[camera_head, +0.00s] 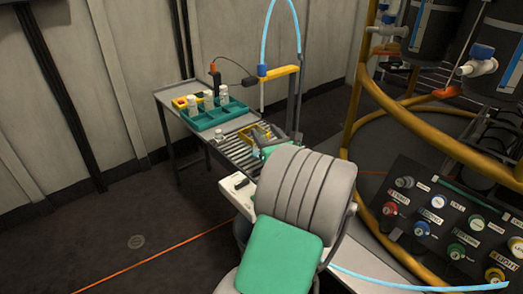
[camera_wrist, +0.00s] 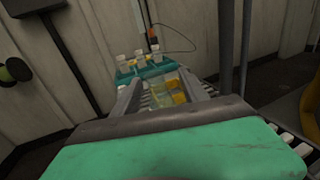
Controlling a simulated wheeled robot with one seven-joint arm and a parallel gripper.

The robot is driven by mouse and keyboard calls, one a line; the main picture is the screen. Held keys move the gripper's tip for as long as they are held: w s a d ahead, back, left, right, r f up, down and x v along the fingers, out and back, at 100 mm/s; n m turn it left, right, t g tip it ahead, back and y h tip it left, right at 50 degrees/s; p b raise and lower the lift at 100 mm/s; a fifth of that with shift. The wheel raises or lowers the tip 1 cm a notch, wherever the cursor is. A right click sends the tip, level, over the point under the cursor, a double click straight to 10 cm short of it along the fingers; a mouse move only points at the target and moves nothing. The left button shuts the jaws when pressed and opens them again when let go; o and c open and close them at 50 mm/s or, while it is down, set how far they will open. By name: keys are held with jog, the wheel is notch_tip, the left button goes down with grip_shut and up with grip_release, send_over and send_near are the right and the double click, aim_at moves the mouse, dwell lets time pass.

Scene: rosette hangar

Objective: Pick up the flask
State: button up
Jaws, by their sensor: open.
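My gripper (camera_head: 272,138) is over the roller conveyor, partly hidden by my own arm in the head view. In the wrist view my gripper (camera_wrist: 162,88) is open, with one finger on each side. Between the fingers is a pale, see-through shape with yellow parts around it; I cannot tell whether it is the flask. A small clear vessel with a whitish top (camera_head: 219,135), possibly the flask, stands on the conveyor's left side, apart from my gripper. Three white-capped bottles (camera_head: 209,100) stand at the green tray behind; they also show in the wrist view (camera_wrist: 139,57).
The green tray (camera_head: 205,124) sits on a grey table (camera_head: 169,96) at the conveyor's far end. A yellow post arm (camera_head: 280,73) and blue hose rise close behind my gripper. A labelled knob panel (camera_head: 440,215) and yellow tubular frame stand right. Floor at left is clear.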

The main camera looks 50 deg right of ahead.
aim_at(260, 129)
jog(key=x, duration=0.1)
jog(key=b+x, duration=0.1)
jog(key=x, duration=0.2)
jog(key=shift+w+a, duration=0.1)
jog(key=shift+w, duration=0.4)
jog(key=shift+s+r, duration=0.1)
grip_shut()
dwell(0.8)
